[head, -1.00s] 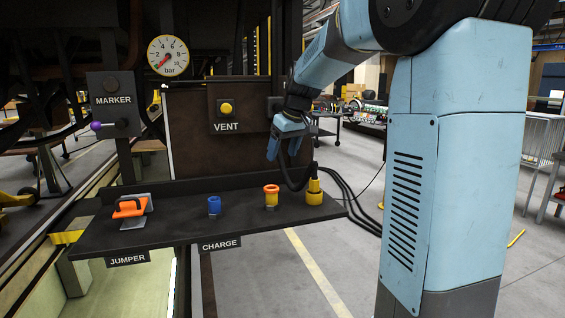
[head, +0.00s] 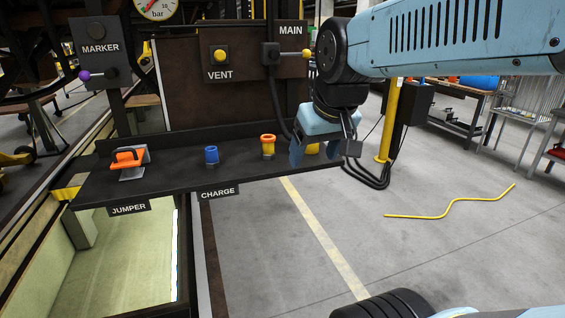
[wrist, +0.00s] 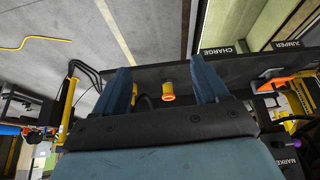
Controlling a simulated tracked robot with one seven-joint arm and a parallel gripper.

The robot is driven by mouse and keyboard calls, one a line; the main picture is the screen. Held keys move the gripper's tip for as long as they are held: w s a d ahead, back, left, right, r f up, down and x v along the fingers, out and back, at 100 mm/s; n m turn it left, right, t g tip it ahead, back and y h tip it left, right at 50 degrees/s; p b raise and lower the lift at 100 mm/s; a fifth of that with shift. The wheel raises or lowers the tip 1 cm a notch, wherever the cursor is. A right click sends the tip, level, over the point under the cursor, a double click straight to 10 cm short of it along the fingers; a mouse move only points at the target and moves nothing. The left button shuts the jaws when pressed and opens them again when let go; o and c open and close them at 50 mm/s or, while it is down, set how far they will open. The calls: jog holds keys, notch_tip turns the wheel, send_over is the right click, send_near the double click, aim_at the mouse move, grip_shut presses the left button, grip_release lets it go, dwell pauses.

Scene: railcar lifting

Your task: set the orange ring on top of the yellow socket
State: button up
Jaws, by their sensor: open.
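The orange ring (head: 268,138) sits at the top of a short yellow socket (head: 268,151) on the dark shelf, right of a blue fitting. In the wrist view the ring (wrist: 168,97) and the yellow body (wrist: 168,86) show between my fingers in the picture. My gripper (head: 325,152) is open and points down over the shelf's right end, to the right of the ring. It also shows in the wrist view (wrist: 163,72) with nothing held. A second yellow piece (head: 312,149) is mostly hidden behind my gripper.
The blue fitting (head: 211,155) and an orange-handled jumper (head: 128,158) stand farther left on the shelf (head: 235,178). Black cables (head: 370,176) hang at its right end. A yellow post (head: 391,125) stands behind. The floor to the right is mostly clear.

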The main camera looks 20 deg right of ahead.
jog(key=shift+s+d+f+m, duration=0.1)
jog(key=shift+s+f, duration=0.25)
jog(key=shift+s, duration=0.2)
jog(key=shift+s+f+m, duration=0.1)
jog(key=shift+s+f, duration=0.2)
jog(key=shift+s, duration=0.2)
jog(key=shift+s+d+f+m, duration=0.1)
jog(key=shift+s+f, duration=0.25)
jog(key=shift+s, duration=0.2)
